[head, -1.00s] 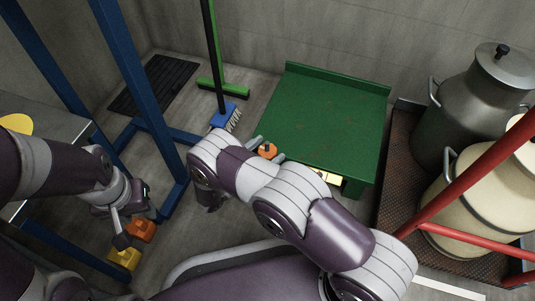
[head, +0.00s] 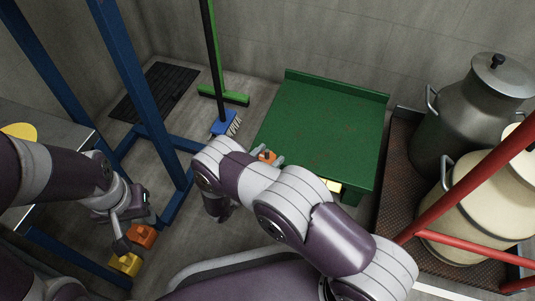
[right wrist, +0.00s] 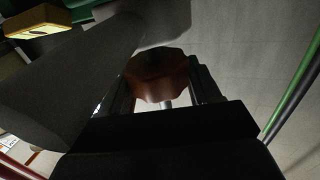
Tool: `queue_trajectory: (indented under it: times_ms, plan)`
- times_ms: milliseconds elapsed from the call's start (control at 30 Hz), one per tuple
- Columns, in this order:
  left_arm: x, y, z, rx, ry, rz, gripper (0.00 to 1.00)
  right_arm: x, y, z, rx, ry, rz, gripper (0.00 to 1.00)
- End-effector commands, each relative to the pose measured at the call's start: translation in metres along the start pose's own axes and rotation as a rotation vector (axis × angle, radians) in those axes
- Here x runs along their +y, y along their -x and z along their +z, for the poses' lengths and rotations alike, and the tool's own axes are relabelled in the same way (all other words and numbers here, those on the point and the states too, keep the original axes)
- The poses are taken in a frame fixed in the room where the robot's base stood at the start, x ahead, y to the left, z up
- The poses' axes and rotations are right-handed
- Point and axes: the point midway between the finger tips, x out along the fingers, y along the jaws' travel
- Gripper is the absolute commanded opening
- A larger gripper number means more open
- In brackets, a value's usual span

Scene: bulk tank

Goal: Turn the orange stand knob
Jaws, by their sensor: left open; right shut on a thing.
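The orange stand knob (head: 267,156) is at the front left of the green stand (head: 325,130), partly hidden by my right arm. In the right wrist view the knob (right wrist: 158,72) is a dark orange, many-sided piece on a pale shaft. My right gripper (right wrist: 160,88) is shut on it, with one finger on each side. In the head view only a bit of my right gripper (head: 272,159) shows beside the knob. My left gripper (head: 121,236) is open at the lower left, over the floor near an orange block (head: 141,236) and a yellow block (head: 125,263).
A blue frame (head: 133,75) stands at the left. A broom with a green head (head: 223,95) and a blue brush (head: 223,123) are behind the knob. Metal cans (head: 478,115) stand in a brown tray (head: 400,185) at the right, behind a red rail (head: 465,185).

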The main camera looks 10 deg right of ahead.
Motion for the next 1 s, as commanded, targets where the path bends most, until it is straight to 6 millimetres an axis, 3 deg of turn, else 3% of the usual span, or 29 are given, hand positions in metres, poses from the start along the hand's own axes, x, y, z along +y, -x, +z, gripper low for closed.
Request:
queue_trajectory:
  times_ms: [33,400,1000]
  plan:
    - [0.000,0.012,-0.001,0.000,0.000,0.000,0.44,0.001,0.000,-0.006,-0.002,0.005,-0.030,0.32]
    - [0.000,0.057,-0.007,0.000,0.000,0.000,0.44,0.002,0.000,-0.005,-0.004,0.004,-0.363,0.32]
    - [0.000,0.094,-0.011,0.000,0.000,0.000,0.44,0.003,-0.002,-0.002,-0.002,-0.003,-0.887,0.32]
